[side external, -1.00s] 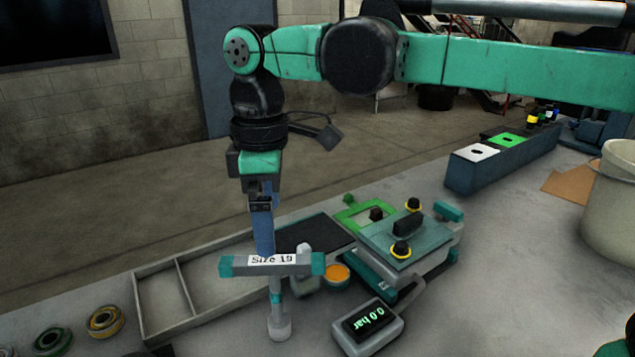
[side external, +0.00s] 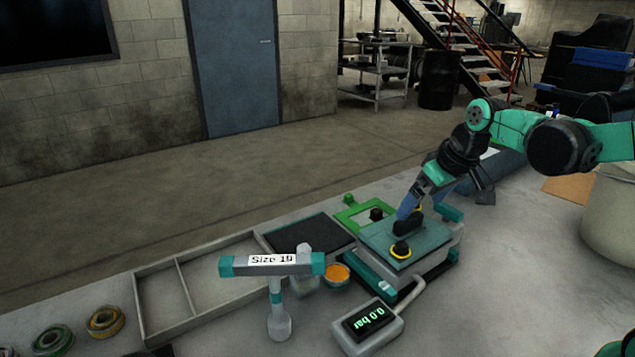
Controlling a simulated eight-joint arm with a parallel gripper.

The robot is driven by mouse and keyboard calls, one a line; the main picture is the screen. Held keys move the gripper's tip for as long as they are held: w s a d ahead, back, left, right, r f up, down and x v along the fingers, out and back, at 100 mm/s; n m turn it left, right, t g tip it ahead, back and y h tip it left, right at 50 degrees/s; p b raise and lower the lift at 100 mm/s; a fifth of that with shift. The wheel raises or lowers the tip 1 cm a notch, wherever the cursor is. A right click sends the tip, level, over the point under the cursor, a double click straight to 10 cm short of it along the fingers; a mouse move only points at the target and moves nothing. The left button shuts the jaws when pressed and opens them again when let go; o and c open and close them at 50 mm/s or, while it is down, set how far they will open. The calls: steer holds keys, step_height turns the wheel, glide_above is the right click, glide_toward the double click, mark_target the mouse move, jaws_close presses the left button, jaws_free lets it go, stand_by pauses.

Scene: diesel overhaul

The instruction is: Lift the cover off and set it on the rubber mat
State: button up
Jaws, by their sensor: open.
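The cover (side external: 378,238) is a teal-grey plate with a black handle (side external: 408,223) in its middle, and it lies flat on the block of a fixture. A yellow-ringed black knob (side external: 400,250) stands at its front; a second yellow ring is partly hidden behind my gripper. My gripper (side external: 407,214) is tilted, with its blue fingers down at the handle. The jaws are open; I cannot tell whether they touch the handle. The rubber mat (side external: 312,236) is probably the dark, empty panel in the tray left of the cover.
A bucket (side external: 612,205) stands right.

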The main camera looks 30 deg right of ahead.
mark_target(410, 218)
steer(key=shift+x, duration=2.45)
steer(key=c, duration=1.4)
steer(key=shift+r, duration=0.1)
step_height(410, 218, up, 22)
